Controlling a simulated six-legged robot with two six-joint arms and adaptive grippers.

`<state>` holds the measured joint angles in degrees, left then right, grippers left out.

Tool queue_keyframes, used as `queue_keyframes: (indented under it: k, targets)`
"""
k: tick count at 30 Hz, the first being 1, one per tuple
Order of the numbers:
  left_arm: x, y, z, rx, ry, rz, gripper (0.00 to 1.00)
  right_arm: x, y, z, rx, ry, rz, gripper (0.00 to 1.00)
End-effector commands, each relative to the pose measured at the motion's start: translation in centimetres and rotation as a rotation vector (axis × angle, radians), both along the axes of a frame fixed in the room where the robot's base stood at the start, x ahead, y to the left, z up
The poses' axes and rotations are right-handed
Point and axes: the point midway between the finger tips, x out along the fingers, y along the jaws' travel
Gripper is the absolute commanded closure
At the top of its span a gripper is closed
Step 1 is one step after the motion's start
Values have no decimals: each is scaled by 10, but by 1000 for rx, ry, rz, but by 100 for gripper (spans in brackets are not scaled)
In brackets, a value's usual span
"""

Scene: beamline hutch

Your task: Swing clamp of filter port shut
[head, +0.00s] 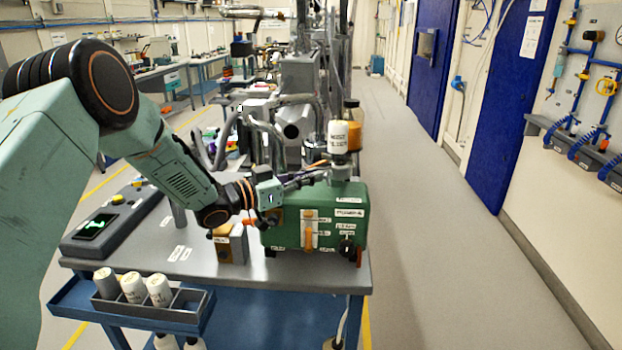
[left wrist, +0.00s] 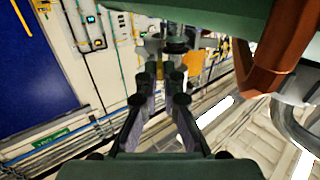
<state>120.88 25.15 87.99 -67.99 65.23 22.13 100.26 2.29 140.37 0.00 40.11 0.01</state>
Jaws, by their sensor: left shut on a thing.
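The green pump box (head: 315,222) stands on the grey bench top, its filter port (head: 343,170) on top. A white-labelled filter canister (head: 339,137) sits upright above the port. My left gripper (head: 322,172) reaches in from the left over the box, with its fingertips at the port. In the left wrist view the fingers (left wrist: 163,84) run forward close together, shut on a small grey part at the port, which I take to be the clamp. The fingers hide most of the clamp, and I cannot tell its angle. My right gripper is in neither view.
Grey pipes (head: 265,135) rise close behind the box. A rack (head: 150,301) with white bottles hangs at the bench's front left. The floor on the right (head: 450,250) is clear.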

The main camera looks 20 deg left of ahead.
Motion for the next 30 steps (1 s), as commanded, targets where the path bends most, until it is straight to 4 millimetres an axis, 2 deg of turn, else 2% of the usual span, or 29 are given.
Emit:
queue_keyframes:
  k: [14,15,22,30]
  targets:
    - [1,1,-1,-1,1,-10,100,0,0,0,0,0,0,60]
    - [1,1,0,-1,1,-10,92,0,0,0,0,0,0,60]
    - [1,1,0,0,0,-10,72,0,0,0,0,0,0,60]
    - [1,1,0,-1,-1,-10,71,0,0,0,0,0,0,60]
